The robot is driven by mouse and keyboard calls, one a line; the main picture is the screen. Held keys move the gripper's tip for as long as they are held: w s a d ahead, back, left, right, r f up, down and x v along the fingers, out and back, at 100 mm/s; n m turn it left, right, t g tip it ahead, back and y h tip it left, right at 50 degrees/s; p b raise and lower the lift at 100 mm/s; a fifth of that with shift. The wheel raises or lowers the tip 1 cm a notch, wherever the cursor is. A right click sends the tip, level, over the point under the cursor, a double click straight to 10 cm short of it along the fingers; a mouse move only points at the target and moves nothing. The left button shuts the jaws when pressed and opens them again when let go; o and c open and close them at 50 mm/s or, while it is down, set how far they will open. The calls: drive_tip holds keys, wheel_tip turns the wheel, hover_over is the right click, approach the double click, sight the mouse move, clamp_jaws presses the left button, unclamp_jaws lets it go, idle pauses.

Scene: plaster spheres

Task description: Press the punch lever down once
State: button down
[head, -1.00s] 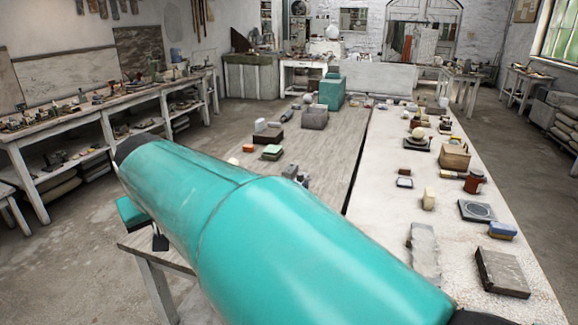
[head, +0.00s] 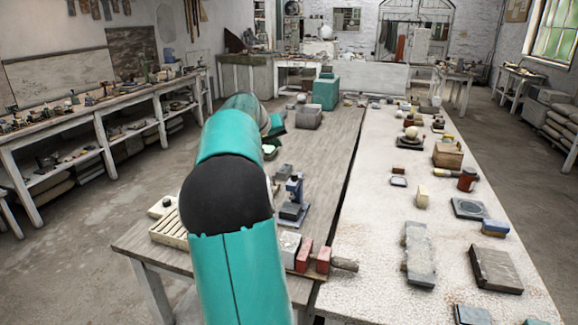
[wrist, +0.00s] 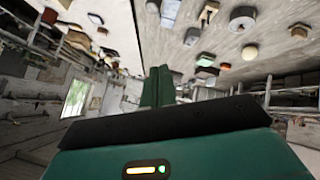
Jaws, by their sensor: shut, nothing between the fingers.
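I cannot make out the punch in the tilted wrist view.
Red and grey blocks (head: 304,256) and a slatted tray (head: 168,236) lie near the bench's front. A grey block (head: 308,117) and a teal box (head: 326,92) stand farther back. The pale table (head: 365,240) on the right holds several stones and boxes.

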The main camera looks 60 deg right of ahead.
drive_tip(key=shift+f, duration=0.1)
drive_tip(key=s+d+f, duration=0.2)
drive_tip(key=d+f, duration=0.3)
drive_tip(key=f, duration=0.5)
drive_tip(key=shift+d, duration=0.3)
